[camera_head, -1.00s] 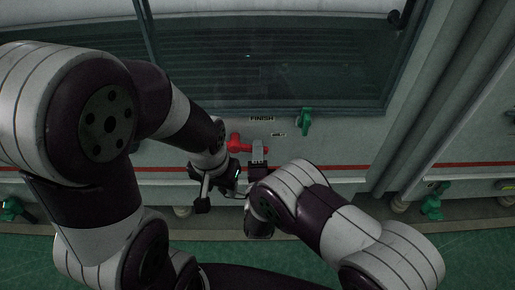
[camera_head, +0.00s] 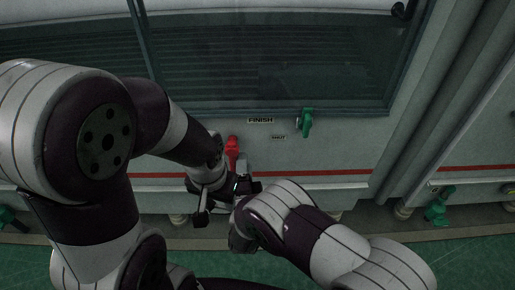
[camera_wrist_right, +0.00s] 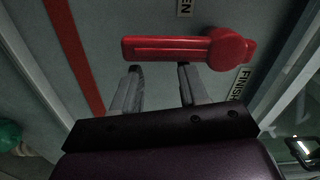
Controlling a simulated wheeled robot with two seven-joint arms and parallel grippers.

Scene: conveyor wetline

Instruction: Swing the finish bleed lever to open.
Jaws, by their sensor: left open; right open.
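The red finish bleed lever (camera_head: 232,148) is on the grey panel below the window, partly hidden by my grippers in the head view. In the right wrist view the red lever (camera_wrist_right: 165,48) shows its round hub at the right and its handle pointing left, towards the red stripe. My right gripper (camera_head: 243,160) is open at the lever; in its wrist view the two fingertips (camera_wrist_right: 158,68) are apart, just below the handle, and I cannot tell whether they touch it. My left gripper (camera_head: 203,207) is open, lower and to the left of the lever.
A FINISH label (camera_head: 260,121) and a small SHUT label (camera_head: 278,137) are on the panel. A partly cut-off label ending in EN (camera_wrist_right: 185,6) is above the lever in the wrist view. Green handles (camera_head: 306,122) (camera_head: 438,207) are at the right. My arms crowd the front.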

